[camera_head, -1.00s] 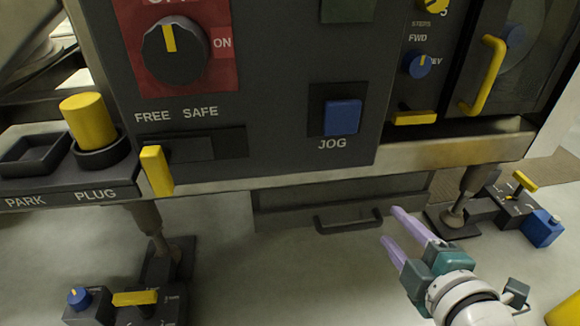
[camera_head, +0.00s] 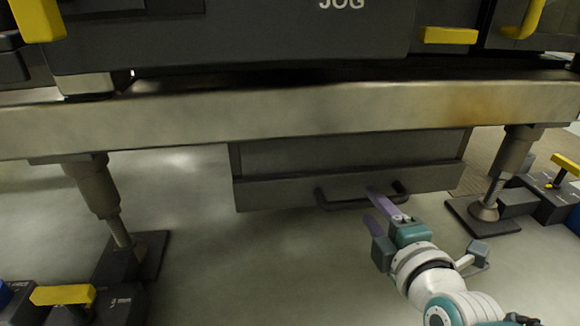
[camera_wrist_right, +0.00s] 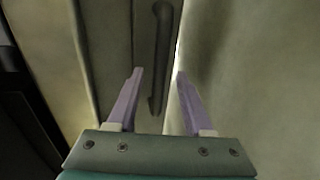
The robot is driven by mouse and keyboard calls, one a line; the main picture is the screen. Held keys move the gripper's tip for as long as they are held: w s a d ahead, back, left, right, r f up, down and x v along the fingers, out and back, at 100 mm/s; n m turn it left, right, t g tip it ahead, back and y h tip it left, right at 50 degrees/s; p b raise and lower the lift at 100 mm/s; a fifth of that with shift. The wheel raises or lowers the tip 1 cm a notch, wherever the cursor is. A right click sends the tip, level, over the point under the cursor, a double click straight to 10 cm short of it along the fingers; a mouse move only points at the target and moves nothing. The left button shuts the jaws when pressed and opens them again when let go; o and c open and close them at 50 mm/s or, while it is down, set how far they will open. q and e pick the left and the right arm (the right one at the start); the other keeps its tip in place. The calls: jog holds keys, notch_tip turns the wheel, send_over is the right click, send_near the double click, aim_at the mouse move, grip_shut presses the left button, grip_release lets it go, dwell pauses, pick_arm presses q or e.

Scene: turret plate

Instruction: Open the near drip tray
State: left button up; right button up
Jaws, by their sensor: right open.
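The near drip tray (camera_head: 270,195) is a dark grey drawer hanging below the machine's metal rail. Its front carries a black bar handle (camera_head: 334,205). My right gripper (camera_head: 370,203) is open at the handle's right half, with one purple finger above the bar and the other on its lower, near side. In the right wrist view the handle (camera_wrist_right: 160,50) runs lengthwise between and beyond the open fingertips (camera_wrist_right: 159,72). I cannot tell whether either finger touches the bar. The tray front looks close under the rail. My left gripper is not in view.
The metal rail (camera_head: 290,112) crosses above the tray. Support legs with foot plates stand at left (camera_head: 97,200) and right (camera_head: 510,165). Boxes with yellow levers sit at lower left (camera_head: 63,295) and far right (camera_head: 566,164). The floor before the tray is clear.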

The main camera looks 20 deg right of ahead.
aim_at(369, 204)
jog(key=b+x, duration=0.1)
jog(key=x, duration=0.2)
jog(key=shift+w+d+b, duration=0.1)
jog(key=shift+b, duration=0.2)
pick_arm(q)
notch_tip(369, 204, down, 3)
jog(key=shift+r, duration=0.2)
pick_arm(e)
jog(key=shift+c, duration=0.3)
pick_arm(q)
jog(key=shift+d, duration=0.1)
pick_arm(e)
grip_shut()
dwell(0.4)
